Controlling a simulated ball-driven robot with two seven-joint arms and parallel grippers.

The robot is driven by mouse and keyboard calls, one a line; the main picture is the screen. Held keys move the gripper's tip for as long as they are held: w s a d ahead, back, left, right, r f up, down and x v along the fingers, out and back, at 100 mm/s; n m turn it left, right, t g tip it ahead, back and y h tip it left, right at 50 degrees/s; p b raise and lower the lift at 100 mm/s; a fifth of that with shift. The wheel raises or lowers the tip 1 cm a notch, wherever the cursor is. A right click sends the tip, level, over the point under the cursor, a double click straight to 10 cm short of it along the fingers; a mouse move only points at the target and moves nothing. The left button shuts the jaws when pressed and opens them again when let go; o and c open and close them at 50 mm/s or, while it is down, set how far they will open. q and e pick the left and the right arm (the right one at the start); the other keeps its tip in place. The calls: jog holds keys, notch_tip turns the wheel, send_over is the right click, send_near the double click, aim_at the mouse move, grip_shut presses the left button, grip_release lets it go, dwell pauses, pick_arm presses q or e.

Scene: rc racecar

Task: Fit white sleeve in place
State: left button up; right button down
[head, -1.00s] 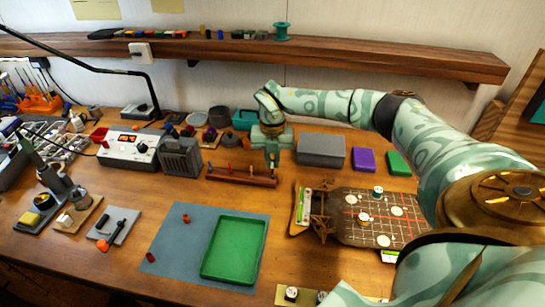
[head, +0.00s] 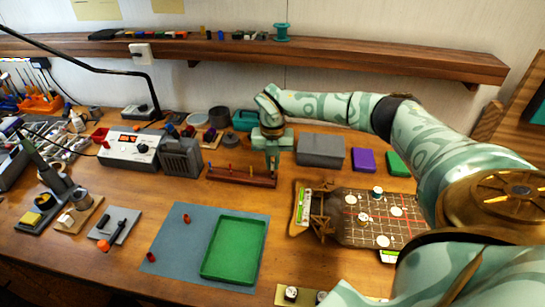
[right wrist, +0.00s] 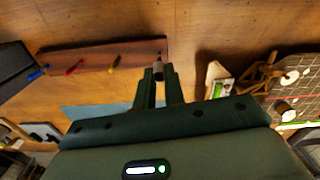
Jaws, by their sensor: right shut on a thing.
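My right gripper (head: 272,168) is at the right end of the dark wooden rack (head: 235,178). In the right wrist view its fingers (right wrist: 159,78) are shut on a small pale-grey cylinder (right wrist: 159,71) beside the rack's end. I cannot tell whether this is the white sleeve or whether it touches the rack. Coloured tools stand in the rack, which also shows in the wrist view (right wrist: 105,57). The racecar chassis (head: 340,230) lies to the right, apart from the gripper, with white discs and short upright pieces on it. My left gripper is out of view.
A green tray (head: 234,250) lies on a blue-grey mat (head: 178,240), with small red pieces beside it. A grey box (head: 321,150), a purple block (head: 363,160) and a green block (head: 397,163) stand behind the chassis. Bare wood lies between rack and mat.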

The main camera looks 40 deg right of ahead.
aim_at(273, 170)
jog(key=shift+f+b, duration=0.75)
jog(key=shift+f, duration=1.3)
jog(key=c, duration=1)
grip_release()
notch_tip(273, 170, up, 9)
jog(key=p, duration=0.8)
